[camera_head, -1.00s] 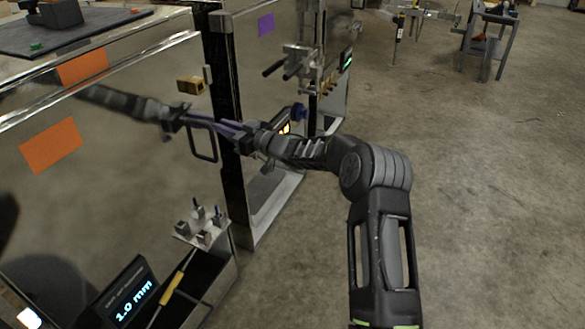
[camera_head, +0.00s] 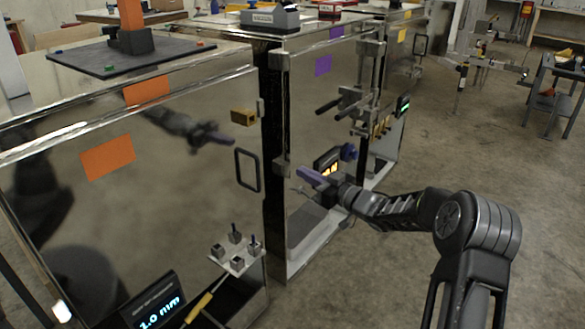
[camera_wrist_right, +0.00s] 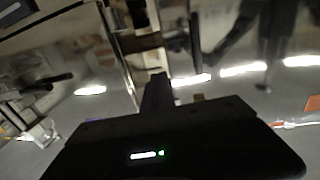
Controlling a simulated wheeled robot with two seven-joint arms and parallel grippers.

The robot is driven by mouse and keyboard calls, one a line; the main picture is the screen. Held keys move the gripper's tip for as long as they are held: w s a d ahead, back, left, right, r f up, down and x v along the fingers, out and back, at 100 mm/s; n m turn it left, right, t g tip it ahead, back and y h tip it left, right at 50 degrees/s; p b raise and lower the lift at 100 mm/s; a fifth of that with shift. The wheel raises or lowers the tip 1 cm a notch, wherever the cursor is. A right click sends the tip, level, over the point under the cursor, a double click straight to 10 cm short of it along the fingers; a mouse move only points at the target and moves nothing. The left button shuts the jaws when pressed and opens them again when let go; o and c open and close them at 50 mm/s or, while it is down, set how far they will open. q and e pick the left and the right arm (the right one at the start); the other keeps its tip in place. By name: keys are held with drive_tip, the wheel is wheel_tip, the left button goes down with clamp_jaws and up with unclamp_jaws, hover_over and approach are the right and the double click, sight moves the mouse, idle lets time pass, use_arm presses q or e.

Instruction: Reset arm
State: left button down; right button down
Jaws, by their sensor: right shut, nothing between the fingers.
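My right gripper (camera_head: 312,178) is shut and empty, with purple fingers, in front of the metallic trailers in the head view. It is apart from the black rectangular handle (camera_head: 247,169) on the near trailer, which is to its left. In the right wrist view, the dark gripper body (camera_wrist_right: 158,92) fills the lower middle, with shiny trailer panels behind it. My left gripper is not in view; the dark arm shape on the near trailer's panel is a reflection.
The near trailer (camera_head: 190,95) carries an orange square (camera_head: 107,157), a display (camera_head: 155,305) and a small shelf of metal blocks (camera_head: 238,262). Open concrete floor (camera_head: 480,150) lies to the right.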

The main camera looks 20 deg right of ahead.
drive_tip(key=shift+s+d, duration=0.35)
drive_tip(key=shift+s, duration=0.25)
drive_tip(key=shift+f, duration=0.1)
